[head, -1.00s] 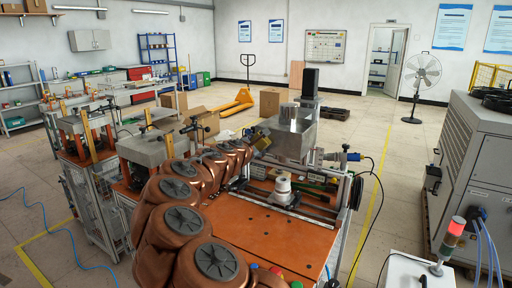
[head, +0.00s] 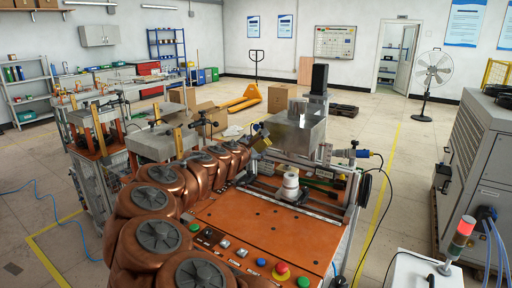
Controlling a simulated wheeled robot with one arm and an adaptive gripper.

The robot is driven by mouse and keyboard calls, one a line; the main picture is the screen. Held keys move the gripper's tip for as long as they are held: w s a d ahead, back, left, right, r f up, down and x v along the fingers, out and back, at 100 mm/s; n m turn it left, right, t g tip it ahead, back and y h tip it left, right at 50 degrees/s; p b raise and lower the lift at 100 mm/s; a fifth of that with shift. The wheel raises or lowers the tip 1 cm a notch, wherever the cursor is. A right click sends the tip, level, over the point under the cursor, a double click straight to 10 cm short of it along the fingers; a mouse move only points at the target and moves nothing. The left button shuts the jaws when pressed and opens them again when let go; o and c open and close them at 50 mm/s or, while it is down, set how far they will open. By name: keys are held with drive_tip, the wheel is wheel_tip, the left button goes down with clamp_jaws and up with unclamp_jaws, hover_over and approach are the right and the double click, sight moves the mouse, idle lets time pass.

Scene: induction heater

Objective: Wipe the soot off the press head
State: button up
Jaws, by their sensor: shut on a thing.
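The press head (head: 303,132), a shiny grey metal block, is mounted under a black upright drive on the orange-topped machine. Soot on it cannot be made out at this size. My copper-coloured arm curves up from the bottom left, and its end reaches the left side of the press head. My gripper (head: 254,143) is small and dark there, shut on a small yellowish item (head: 262,142). The item is close beside the head's left face; whether it touches cannot be told. A white round fixture (head: 291,184) stands below the head.
The orange worktop (head: 270,226) is clear, with a button panel (head: 262,262) at its front edge. A grey cabinet (head: 484,170) and a signal lamp (head: 461,236) stand at the right. Other grey benches (head: 160,143) stand left behind my arm. Floor shows between machine and cabinet.

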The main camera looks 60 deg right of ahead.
drive_tip(key=shift+a, duration=0.1)
drive_tip(key=shift+s+a, duration=0.1)
drive_tip(key=shift+a, duration=1.3)
